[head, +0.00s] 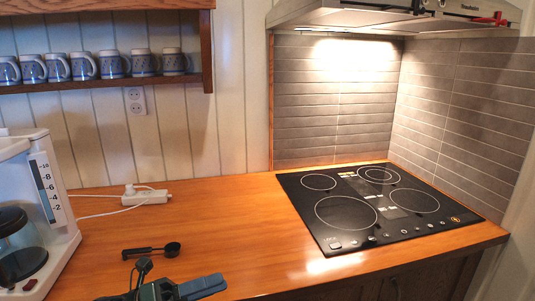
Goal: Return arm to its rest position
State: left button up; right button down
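My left gripper (185,289) shows at the bottom edge, left of the middle, over the front of the wooden counter. Only its dark upper part and a blue-grey piece show; the rest is cut off by the frame. I cannot tell whether its fingers are apart or closed, and I see nothing clearly held in it. My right gripper is not in view. A black measuring scoop (172,249) lies on the counter just beyond my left gripper, apart from it.
A white coffee maker (52,185) with a dark jug stands at the left. A white power strip (150,197) lies near the back wall. A black cooktop (345,211) fills the right, under a range hood (350,15). Several mugs (112,64) stand on a shelf. The counter's middle is clear.

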pick_arm(q)
jog(key=s+a+f+n+t+y+p, duration=0.1)
jog(key=s+f+n+y, duration=0.4)
jog(key=n, duration=0.7)
jog(key=s+a+f+n+t+y, duration=0.1)
jog(key=s+f+n+y, duration=0.4)
jog(key=f+n, duration=0.5)
jog(key=s+a+f+n+t+y+p, duration=0.1)
jog(key=s+f+n+y, duration=0.4)
jog(key=n, duration=0.8)
notch_tip(320, 180, down, 2)
jog(key=shift+s+a+f+n+t+y+p, duration=0.3)
jog(key=shift+s+t, duration=0.2)
jog(key=shift+t, duration=0.2)
jog(key=shift+a, duration=0.1)
